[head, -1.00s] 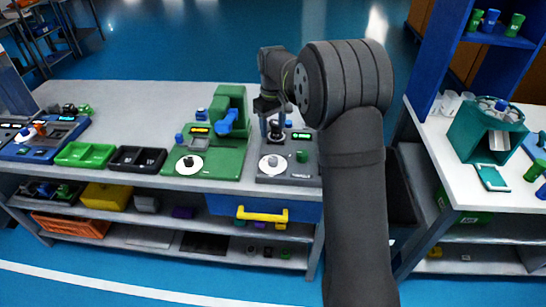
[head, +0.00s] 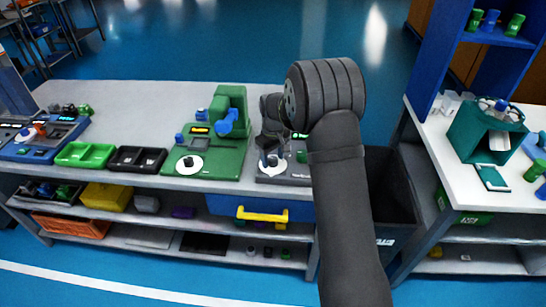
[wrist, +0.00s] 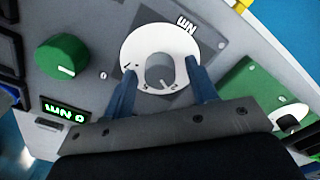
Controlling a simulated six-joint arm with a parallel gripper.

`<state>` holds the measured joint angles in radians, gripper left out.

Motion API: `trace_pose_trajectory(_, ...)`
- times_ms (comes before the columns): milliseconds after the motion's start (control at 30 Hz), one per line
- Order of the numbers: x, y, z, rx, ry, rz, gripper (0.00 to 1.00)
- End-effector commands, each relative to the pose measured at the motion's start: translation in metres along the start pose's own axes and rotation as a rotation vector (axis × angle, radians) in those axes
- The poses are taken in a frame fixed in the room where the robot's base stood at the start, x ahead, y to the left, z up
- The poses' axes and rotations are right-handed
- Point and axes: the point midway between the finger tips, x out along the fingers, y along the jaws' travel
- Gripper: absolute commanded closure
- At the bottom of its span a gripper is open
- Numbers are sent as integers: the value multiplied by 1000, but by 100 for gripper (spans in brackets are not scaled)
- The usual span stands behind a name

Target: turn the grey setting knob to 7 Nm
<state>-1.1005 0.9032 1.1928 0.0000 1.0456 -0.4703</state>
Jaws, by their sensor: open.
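The grey setting knob (wrist: 160,72) sits in the middle of a white dial (wrist: 140,45) on a grey panel, with "Nm" printed beside it. Some dial numbers show near the fingers, too small to read surely. My gripper (wrist: 163,80) is open, its two blue fingers apart at either side of the knob and over the dial's edge. I cannot tell whether they touch it. In the head view my gripper (head: 271,152) is low over the grey device (head: 296,178) and hides most of the dial. A small display (wrist: 67,110) appears to read 0 Nm, upside down.
A green knob (wrist: 63,57) stands on the same panel. A green device (head: 223,160) with its own white dial stands close on the left. Black (head: 137,159) and green (head: 86,154) trays lie further left. A black bin (head: 388,200) stands right of the bench.

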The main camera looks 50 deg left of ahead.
Motion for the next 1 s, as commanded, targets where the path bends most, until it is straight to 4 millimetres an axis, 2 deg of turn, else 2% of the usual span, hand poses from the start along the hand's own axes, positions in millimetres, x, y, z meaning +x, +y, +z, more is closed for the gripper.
trace_pose_trajectory(67, 0, 0, 0, 0, 0, 0, 47)
trace_pose_trajectory(300, 0, 0, 0, 0, 0, 0, 92)
trace_pose_trajectory(667, -1, 0, 0, 53, 0, 0, 92)
trace_pose_trajectory(1000, -1, 0, 0, 298, 0, 0, 92)
